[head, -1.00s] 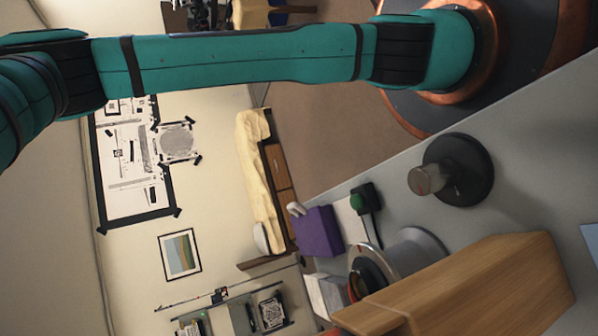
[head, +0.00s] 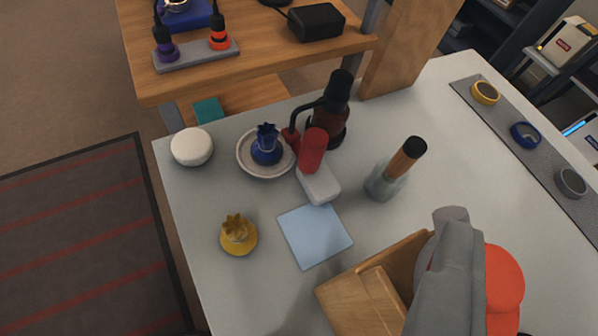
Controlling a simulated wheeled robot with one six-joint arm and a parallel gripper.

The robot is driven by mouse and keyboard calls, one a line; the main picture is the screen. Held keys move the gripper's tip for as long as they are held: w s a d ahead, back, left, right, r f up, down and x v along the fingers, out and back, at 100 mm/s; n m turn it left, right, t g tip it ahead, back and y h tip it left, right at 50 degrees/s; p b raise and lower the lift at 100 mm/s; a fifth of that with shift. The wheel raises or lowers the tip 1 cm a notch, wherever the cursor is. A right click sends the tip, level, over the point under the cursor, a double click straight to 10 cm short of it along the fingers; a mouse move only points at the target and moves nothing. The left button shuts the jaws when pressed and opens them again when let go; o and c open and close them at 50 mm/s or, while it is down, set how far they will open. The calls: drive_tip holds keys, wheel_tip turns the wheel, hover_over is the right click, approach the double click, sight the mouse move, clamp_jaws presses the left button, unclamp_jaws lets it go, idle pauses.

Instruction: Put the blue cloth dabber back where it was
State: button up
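The blue cloth dabber (head: 266,150) is a small dark blue bundle with a gathered, tufted top. It sits upright in a pale round dish (head: 249,169) near the table's far left part. A similar yellow dabber (head: 238,237) stands on the bare table nearer to me. A flat light-blue square (head: 315,235) lies to the right of the yellow dabber, with nothing on it.
A white round lidded thing (head: 192,146) is left of the dish. A red-topped block (head: 319,183), a dark brown bottle (head: 329,125) and a glass bottle (head: 386,181) stand to its right. A wooden box (head: 365,300), a grey shape (head: 447,285) and a red disc (head: 504,285) fill the lower right.

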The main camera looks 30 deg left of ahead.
drive_tip(key=s+d+r+m+t+h, duration=0.1)
drive_tip(key=s+d+r+m+t, duration=0.1)
drive_tip(key=s+d+m+t, duration=0.2)
drive_tip(key=s+m, duration=0.2)
drive_tip(key=s, duration=0.1)
drive_tip(key=shift+s+d+r+h, duration=0.2)
drive_tip(key=shift+s+r+h, duration=0.05)
drive_tip(key=shift+s+h, duration=0.05)
idle(0.8)
